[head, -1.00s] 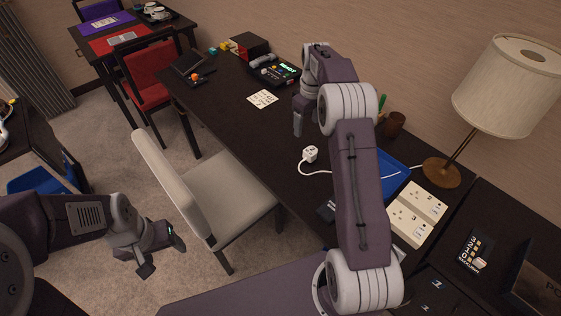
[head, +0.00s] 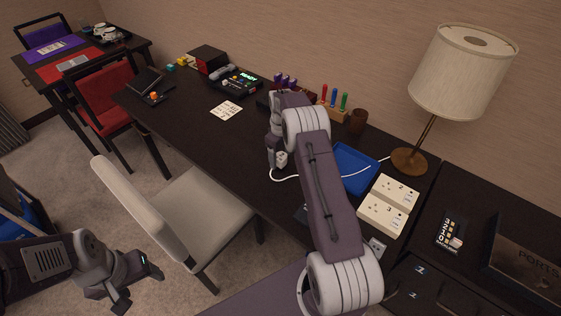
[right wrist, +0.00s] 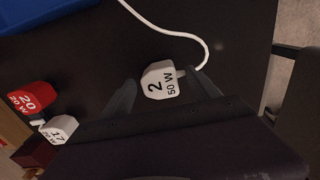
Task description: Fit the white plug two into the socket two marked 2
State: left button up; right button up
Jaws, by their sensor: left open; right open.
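White plug two (head: 282,158) lies on the dark desk, its cord running right. In the right wrist view, the plug (right wrist: 160,82), marked "2 50 W", sits between the open fingers of my right gripper (right wrist: 163,92), with gaps visible on both sides. In the head view my right gripper (head: 276,160) is low over the desk at the plug, partly hidden by its arm. The cream socket two (head: 393,190), marked 2, is to the right of my right arm; its holes look free. My left gripper (head: 140,284) is open and empty, off the desk at lower left.
Socket three (head: 381,214) adjoins socket two. A blue tray (head: 357,172) lies between plug and sockets, with the white cord across it. A lamp (head: 409,160) stands behind. A red plug (right wrist: 32,98) and another white plug (right wrist: 58,130) are near my right gripper. A chair (head: 205,210) stands in front.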

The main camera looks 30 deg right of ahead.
jog(key=shift+f, duration=0.25)
jog(key=c, duration=1.5)
jog(key=shift+r, duration=0.15)
